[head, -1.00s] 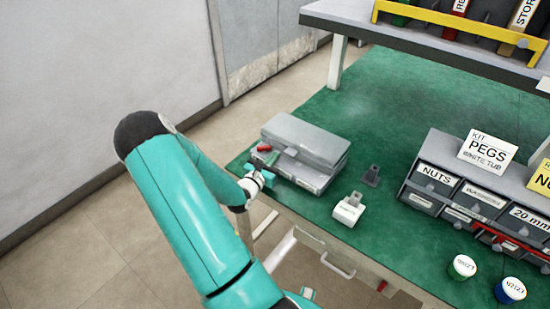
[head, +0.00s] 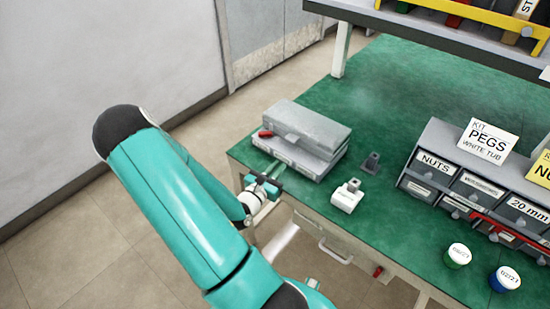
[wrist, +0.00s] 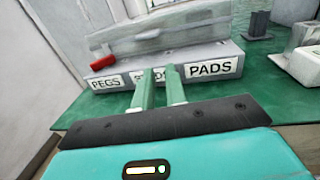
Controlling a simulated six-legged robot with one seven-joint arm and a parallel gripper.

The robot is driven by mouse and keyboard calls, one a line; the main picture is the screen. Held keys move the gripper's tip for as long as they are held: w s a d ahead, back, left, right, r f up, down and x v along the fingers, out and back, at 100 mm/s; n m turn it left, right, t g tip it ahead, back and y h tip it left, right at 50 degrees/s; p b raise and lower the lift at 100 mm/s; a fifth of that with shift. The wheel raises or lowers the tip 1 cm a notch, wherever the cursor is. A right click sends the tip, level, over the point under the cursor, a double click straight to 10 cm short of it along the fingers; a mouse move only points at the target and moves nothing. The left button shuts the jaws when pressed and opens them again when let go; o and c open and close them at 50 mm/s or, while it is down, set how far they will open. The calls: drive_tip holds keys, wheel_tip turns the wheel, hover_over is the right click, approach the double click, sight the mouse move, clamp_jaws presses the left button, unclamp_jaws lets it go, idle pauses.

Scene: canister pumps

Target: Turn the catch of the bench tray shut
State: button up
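The bench tray (head: 313,125) is a grey case at the left front of the green bench, with its lid lying down over the base. Its front in the wrist view (wrist: 218,67) carries labels; PEGS and PADS are readable, and my fingers partly cover the middle one. The red catch (head: 265,133) is at the tray's front left. In the wrist view the catch (wrist: 103,62) lies nearly sideways above the PEGS label. My gripper (wrist: 158,74) is empty, its green fingers a small gap apart. It is in front of the tray, to the right of the catch and apart from it.
A dark grey block (head: 371,163) and a white block (head: 347,196) stand right of the tray. Labelled drawers (head: 437,163) and two small tubs (head: 457,255) are farther right. A shelf (head: 420,30) overhangs the back. The bench's front edge is below my gripper.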

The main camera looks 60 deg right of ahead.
drive_tip(key=o, duration=0.4)
drive_tip(key=d+r+m+g, duration=0.1)
drive_tip(key=m, duration=0.1)
drive_tip(key=d+r+m+g, duration=0.1)
drive_tip(key=m+g, duration=0.1)
drive_tip(key=m, duration=0.1)
drive_tip(key=s+d+r+m+g, duration=0.1)
drive_tip(key=r+m+g, duration=0.1)
drive_tip(key=m, duration=0.1)
drive_tip(key=shift+d, duration=0.15)
wheel_tip(320, 180, up, 11)
drive_tip(key=n+t+y, duration=0.3)
drive_tip(key=n+y, duration=1.3)
drive_tip(key=n, duration=1.7)
hover_over(264, 133)
drive_tip(key=w+a, duration=0.3)
drive_tip(key=w, duration=0.2)
drive_tip(key=x, duration=1.4)
drive_tip(key=shift+d, duration=0.25)
drive_tip(key=shift+r, duration=0.1)
clamp_jaws()
